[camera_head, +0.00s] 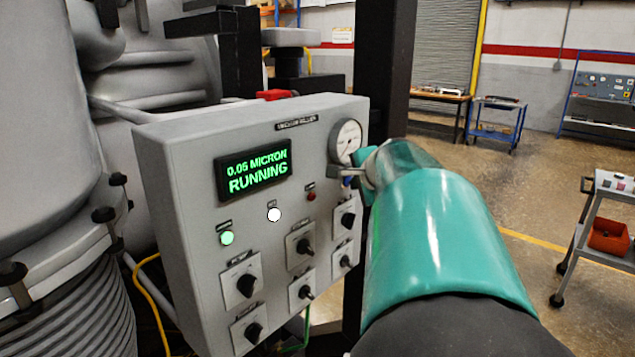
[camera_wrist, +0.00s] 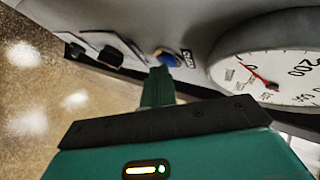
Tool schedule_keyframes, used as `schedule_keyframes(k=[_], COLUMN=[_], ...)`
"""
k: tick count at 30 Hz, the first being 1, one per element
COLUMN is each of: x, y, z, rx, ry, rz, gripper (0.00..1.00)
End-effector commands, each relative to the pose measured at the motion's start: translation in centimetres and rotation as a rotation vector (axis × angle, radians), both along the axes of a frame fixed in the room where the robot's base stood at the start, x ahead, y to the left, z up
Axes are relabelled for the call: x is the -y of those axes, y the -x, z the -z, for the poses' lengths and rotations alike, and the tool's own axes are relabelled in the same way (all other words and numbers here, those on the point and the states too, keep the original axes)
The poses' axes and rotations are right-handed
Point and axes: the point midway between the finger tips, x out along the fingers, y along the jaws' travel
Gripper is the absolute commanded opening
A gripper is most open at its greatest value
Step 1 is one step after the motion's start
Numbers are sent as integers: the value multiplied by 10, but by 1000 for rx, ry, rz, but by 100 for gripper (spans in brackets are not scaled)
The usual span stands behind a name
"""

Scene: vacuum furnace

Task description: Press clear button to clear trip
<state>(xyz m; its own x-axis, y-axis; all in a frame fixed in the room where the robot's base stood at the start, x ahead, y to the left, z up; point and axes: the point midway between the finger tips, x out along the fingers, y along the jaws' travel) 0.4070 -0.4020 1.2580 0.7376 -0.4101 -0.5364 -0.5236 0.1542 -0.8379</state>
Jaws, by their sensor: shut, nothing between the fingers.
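A grey control panel (camera_head: 190,150) stands left of my arm, tilted in the picture. Its dark display (camera_head: 255,170) reads "0.05 MICRON RUNNING" in green. A blue button (camera_wrist: 168,58) with a small label beside it shows in the wrist view; in the head view it is mostly hidden by my gripper. My gripper (camera_head: 352,174) is shut and empty at the panel's right side, below the round gauge. In the wrist view its fingertips (camera_wrist: 158,77) are right at the blue button's edge; I cannot tell whether they touch it.
The panel has a round gauge (camera_head: 347,141), a green lamp (camera_head: 227,238), a white lamp (camera_head: 274,214), a dark red lamp (camera_head: 311,195) and several black knobs. The gauge (camera_wrist: 265,75) is close beside my fingers. A cart (camera_head: 605,220) stands at right on open floor.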

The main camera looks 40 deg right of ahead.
Motion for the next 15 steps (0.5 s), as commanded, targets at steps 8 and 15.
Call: schedule_keyframes(k=[8,15], x=[0,1], y=[10,16], z=[0,0], rx=[1,0], ry=[-1,0], rz=[0,-1], gripper=[0,0])
